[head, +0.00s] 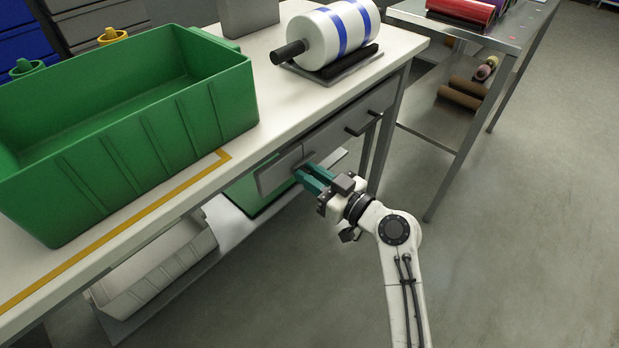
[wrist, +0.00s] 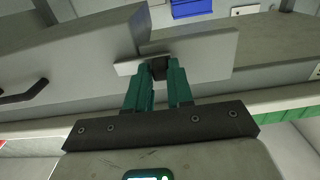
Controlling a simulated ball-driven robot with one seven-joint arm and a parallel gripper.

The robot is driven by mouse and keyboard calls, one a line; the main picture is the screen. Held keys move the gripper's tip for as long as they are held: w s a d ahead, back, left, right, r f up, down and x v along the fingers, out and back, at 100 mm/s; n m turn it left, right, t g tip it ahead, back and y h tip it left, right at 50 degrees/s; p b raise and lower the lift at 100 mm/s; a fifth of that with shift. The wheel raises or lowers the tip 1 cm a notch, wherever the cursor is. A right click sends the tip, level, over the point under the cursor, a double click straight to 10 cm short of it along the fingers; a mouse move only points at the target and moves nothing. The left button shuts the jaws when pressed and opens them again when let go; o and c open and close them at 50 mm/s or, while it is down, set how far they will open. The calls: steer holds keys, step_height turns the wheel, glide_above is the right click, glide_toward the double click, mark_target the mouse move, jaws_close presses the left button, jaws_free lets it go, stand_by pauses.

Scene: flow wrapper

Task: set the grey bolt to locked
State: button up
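In the wrist view, my gripper (wrist: 160,72) has its two green fingers on either side of a small dark knob (wrist: 158,69), seemingly touching it. The knob sits at the grey bolt (wrist: 127,68), whose short pale bar shows left of the fingers, beside a grey plate (wrist: 207,55). The fingers hide part of the bolt, and I cannot read its position. In the head view, my gripper (head: 302,173) meets the grey plate (head: 273,178) under the bench top; the knob is hidden there.
A grey drawer (head: 335,135) with a dark handle (head: 363,123) is beside the plate. A green bin (head: 130,130) and a blue-striped white roll (head: 335,35) stand on the bench. A white bin (head: 155,270) sits below. The floor (head: 510,240) at right is clear.

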steer(key=o, duration=0.4)
steer(key=shift+w+d, duration=0.1)
steer(key=shift+d, duration=0.05)
steer(key=shift+o, duration=0.2)
steer(key=p+v, duration=0.1)
steer(key=v, duration=0.9)
steer(key=shift+s+d, duration=0.3)
